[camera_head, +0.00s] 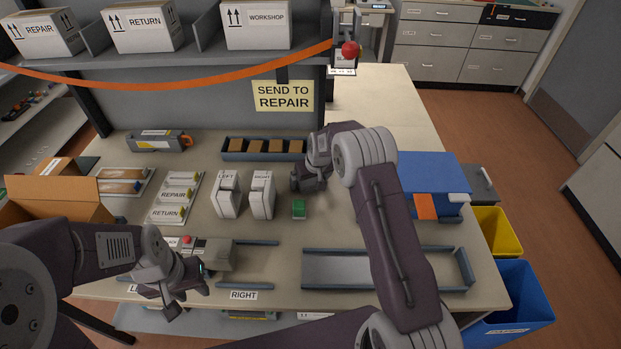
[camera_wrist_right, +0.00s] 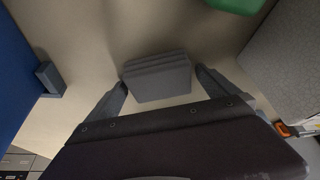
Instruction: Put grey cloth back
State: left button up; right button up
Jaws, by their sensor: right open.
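The grey cloth (camera_wrist_right: 157,77) shows in the right wrist view as a small folded, layered stack on the beige bench top. My right gripper (camera_wrist_right: 162,88) is open, with one finger on each side of the cloth and visible gaps between. In the head view my right gripper (camera_head: 308,184) is low over the bench, left of the blue box, and the cloth cannot be made out there. My left gripper (camera_head: 182,298) is open and empty near the front left of the bench, in front of a grey device (camera_head: 208,254).
A green block (camera_head: 299,208) and two upright white cartridges (camera_head: 262,194) stand close to my right gripper. A compartment tray (camera_head: 262,149) lies behind it, and a blue box (camera_head: 433,178) stands to its right. A grey tray (camera_head: 335,269) lies at the front.

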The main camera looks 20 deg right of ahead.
pick_arm(q)
jog(key=shift+r, duration=0.1)
pick_arm(e)
jog(key=v, duration=1.2)
jog(key=s+f+m+g, duration=0.1)
jog(key=s+f+g, duration=0.2)
jog(key=s, duration=2.5)
jog(key=shift+a, duration=0.2)
